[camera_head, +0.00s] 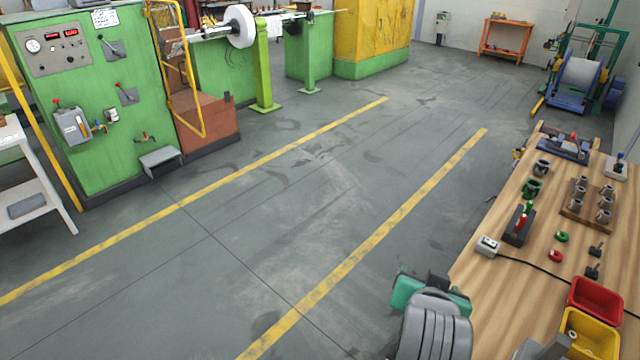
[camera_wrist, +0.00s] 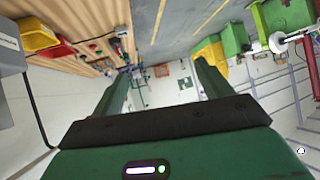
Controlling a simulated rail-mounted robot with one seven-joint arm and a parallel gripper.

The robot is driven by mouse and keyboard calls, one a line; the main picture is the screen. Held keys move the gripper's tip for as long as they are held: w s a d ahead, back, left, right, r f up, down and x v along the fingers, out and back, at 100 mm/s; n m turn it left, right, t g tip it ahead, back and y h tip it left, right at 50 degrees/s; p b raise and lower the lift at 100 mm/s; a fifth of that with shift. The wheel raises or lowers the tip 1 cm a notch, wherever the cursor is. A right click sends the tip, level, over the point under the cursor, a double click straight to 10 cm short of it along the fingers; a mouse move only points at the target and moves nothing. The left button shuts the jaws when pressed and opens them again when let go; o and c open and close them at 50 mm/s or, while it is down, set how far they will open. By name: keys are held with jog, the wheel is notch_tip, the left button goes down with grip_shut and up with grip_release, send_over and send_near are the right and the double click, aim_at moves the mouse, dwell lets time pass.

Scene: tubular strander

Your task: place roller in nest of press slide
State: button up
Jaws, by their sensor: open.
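Several grey cylindrical parts, which look like rollers (camera_head: 605,215), stand on a wooden board (camera_head: 572,213) on the workbench at the right. A device with a blue base (camera_head: 563,150), possibly the press, sits at the bench's far end; its slide and nest are too small to make out. My gripper (camera_wrist: 162,68) is open in the wrist view, with two green fingers wide apart and nothing between them. In the head view my arm's end is beside the near left edge of the bench, away from the cylinders, and its fingers are hidden.
The wooden workbench (camera_head: 530,265) also carries a red bin (camera_head: 595,299), a yellow bin (camera_head: 590,335), a grey box with a cable (camera_head: 487,246) and small red and green parts. The green machine (camera_head: 90,100) stands at the left. The floor between yellow lines is clear.

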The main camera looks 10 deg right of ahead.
jog(key=s+a+r+n+t+y, duration=0.1)
jog(key=s+a+r+n+t, duration=0.15)
jog(key=a+r, duration=0.45)
jog(key=s+a+r+n+t, duration=0.1)
jog(key=a+r+t, duration=0.3)
jog(key=r, duration=0.6)
jog(key=s+a+r+n+t+y, duration=0.1)
jog(key=s+a+r+t, duration=0.1)
jog(key=a+r+t, duration=0.35)
jog(key=s+a+r+n+t+y, duration=0.2)
jog(key=s+a+r, duration=0.4)
jog(key=s+r, duration=0.3)
notch_tip(320, 180, up, 3)
jog(key=shift+s+a+r+t+y, duration=0.2)
jog(key=shift+s+a+t+y, duration=0.15)
jog(key=shift+t+y, duration=0.15)
jog(key=shift+d+n, duration=0.1)
jog(key=shift+n, duration=0.15)
